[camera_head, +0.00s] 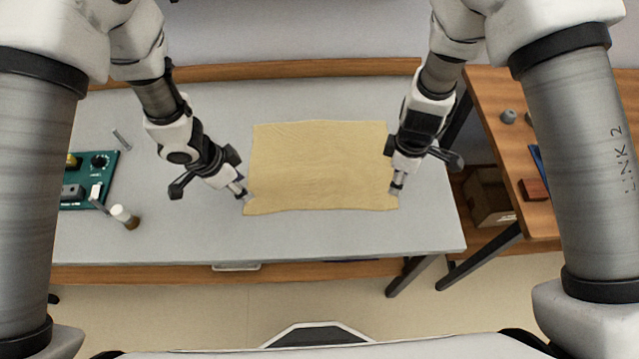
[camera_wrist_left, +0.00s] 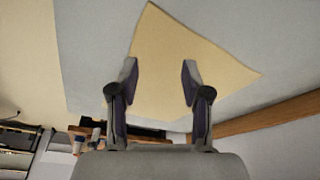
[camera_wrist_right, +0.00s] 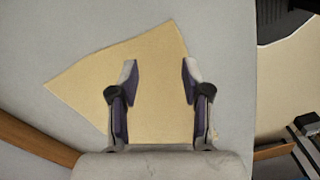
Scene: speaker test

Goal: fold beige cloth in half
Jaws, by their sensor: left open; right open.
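The beige cloth (camera_head: 320,165) lies flat and spread out on the grey table, roughly rectangular, with slightly wavy near corners. My left gripper (camera_head: 244,196) is at the cloth's near left corner, and my right gripper (camera_head: 395,190) is at its near right corner. In the left wrist view the open jaws (camera_wrist_left: 158,82) have the cloth (camera_wrist_left: 185,60) between and beyond them. In the right wrist view the open jaws (camera_wrist_right: 160,80) also stand over the cloth (camera_wrist_right: 155,60). I cannot tell whether the fingertips touch the cloth.
The grey table (camera_head: 330,238) is bare in front of the cloth. A green circuit board (camera_head: 88,178) and a small bottle (camera_head: 124,216) are at the left. A wooden side table (camera_head: 500,90) with small objects stands at the right, with a cardboard box (camera_head: 487,205) below.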

